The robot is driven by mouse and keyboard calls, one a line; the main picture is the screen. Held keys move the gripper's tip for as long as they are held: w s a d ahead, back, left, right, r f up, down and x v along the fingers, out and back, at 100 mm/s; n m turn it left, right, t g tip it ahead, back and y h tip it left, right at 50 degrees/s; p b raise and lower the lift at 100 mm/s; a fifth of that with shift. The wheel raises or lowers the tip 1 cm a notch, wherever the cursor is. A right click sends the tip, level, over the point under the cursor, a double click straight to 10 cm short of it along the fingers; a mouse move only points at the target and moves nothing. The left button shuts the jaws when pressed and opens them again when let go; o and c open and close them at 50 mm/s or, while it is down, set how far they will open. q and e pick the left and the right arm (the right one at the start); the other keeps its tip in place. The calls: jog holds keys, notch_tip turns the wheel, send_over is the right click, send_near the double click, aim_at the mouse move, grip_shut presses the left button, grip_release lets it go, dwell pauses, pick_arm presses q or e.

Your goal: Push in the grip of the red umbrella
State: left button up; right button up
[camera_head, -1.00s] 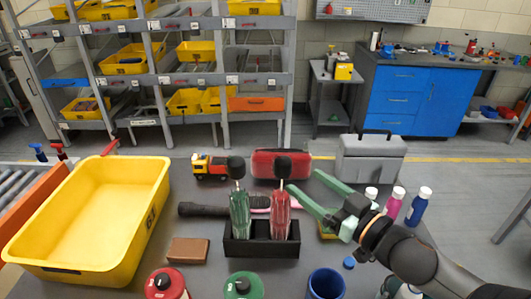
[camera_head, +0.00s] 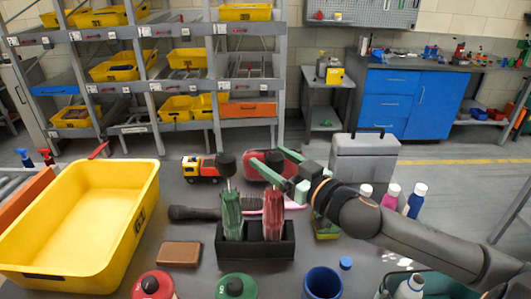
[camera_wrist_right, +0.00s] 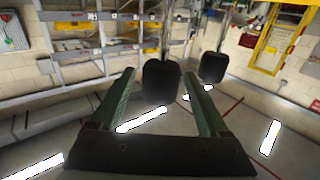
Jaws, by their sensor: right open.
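The red umbrella (camera_head: 273,215) stands upright, folded, in a black holder (camera_head: 256,246), with its black grip (camera_head: 274,160) on top. The green umbrella (camera_head: 231,215) stands left of it with its own black grip (camera_head: 226,163). My right gripper (camera_head: 266,155) is open, its green fingers at the height of the red umbrella's grip. In the right wrist view, the nearer black grip (camera_wrist_right: 162,82) shows between the two open fingers, and the other grip (camera_wrist_right: 213,67) shows farther right. I cannot tell whether the fingers touch the grip. My left gripper is not in view.
A yellow bin (camera_head: 85,220) fills the left. A toy truck (camera_head: 200,168), a red case (camera_head: 258,165) and a grey toolbox (camera_head: 363,160) stand behind. A hairbrush (camera_head: 190,212), a brown block (camera_head: 180,254), bottles (camera_head: 236,287) and a blue cup (camera_head: 322,283) surround the holder.

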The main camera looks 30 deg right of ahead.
jog(key=shift+w+a+p, duration=0.2)
jog(key=shift+w+p, duration=0.1)
jog(key=shift+w, duration=1.05)
grip_shut()
dwell(0.6)
jog(key=shift+f, duration=0.1)
